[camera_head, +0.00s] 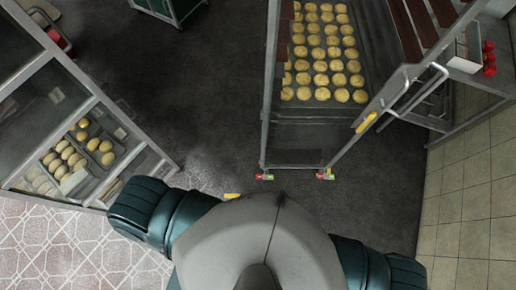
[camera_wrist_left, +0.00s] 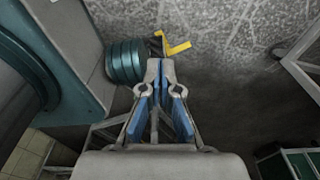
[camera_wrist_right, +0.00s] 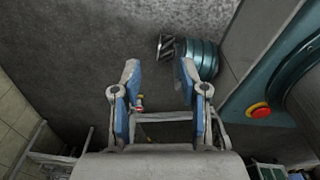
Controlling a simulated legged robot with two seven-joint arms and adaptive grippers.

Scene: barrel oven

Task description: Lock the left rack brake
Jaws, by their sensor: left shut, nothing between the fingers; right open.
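The wheeled rack (camera_head: 295,138) stands ahead of me in the head view. Its left brake (camera_head: 264,176), a small red and green pedal, sits at the foot of the left post; a matching right brake (camera_head: 326,174) sits at the other post. My left gripper (camera_wrist_left: 160,68) is shut and empty in the left wrist view, its tips close to a yellow bent piece (camera_wrist_left: 177,45); I cannot tell if they touch. My right gripper (camera_wrist_right: 158,72) is open and empty. One small red brake (camera_wrist_right: 139,103) shows beyond it; which one is unclear. Neither gripper shows in the head view.
Trays of buns (camera_head: 322,62) fill the rack. A glass-fronted counter (camera_head: 60,125) with bread stands at left, a metal shelf (camera_head: 465,110) at right by the tiled wall. Dark floor (camera_head: 190,100) between is clear.

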